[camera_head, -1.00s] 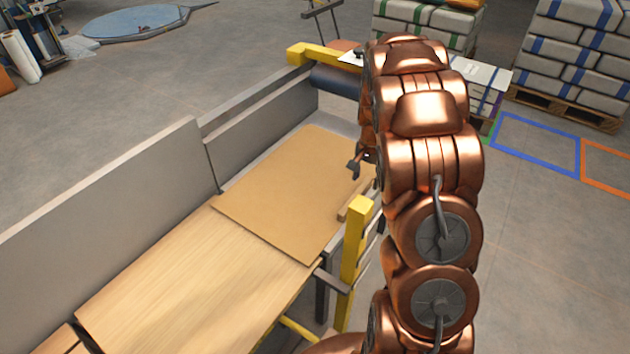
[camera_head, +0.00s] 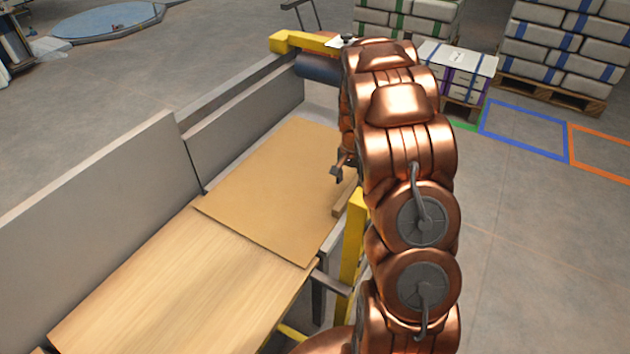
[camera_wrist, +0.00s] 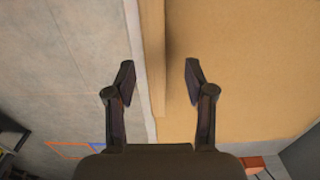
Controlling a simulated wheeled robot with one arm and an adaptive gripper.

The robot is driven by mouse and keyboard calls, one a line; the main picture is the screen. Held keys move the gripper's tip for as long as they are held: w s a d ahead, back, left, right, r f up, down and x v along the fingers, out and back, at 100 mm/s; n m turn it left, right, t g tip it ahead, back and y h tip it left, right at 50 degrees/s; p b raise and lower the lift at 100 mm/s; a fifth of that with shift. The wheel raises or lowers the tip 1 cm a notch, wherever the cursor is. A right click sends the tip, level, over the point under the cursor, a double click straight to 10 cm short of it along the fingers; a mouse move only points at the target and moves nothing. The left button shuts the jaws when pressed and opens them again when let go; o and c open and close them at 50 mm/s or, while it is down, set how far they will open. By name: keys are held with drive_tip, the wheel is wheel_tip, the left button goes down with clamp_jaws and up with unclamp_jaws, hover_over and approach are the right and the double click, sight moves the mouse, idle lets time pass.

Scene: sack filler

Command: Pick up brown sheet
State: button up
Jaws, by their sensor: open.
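The brown sheet (camera_head: 272,185) lies flat at the far end of the wooden table surface, overlapping its edge. In the wrist view the brown sheet (camera_wrist: 245,60) fills the right side. My gripper (camera_head: 343,170) is at the sheet's right edge in the head view, partly hidden behind my arm. In the wrist view my gripper (camera_wrist: 158,80) is open and empty. Its two fingers stand on either side of a wooden strip (camera_wrist: 152,55) along the sheet's edge, the left one over the floor side and the right one over the sheet. I cannot tell the height gap.
A grey side wall (camera_head: 110,200) runs along the left of the table (camera_head: 170,290). A yellow post (camera_head: 352,245) stands at the right edge. A dark roller (camera_head: 317,67) and yellow bar (camera_head: 300,42) are at the far end. Pallets of sacks (camera_head: 560,45) stand behind.

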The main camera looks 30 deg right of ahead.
sight(351, 188)
drive_tip(key=f, duration=0.3)
drive_tip(key=shift+s+d+f, duration=0.2)
drive_tip(key=shift+d+f, duration=0.1)
drive_tip(key=shift+w+f, duration=0.1)
drive_tip(key=shift+f, duration=0.35)
clamp_jaws()
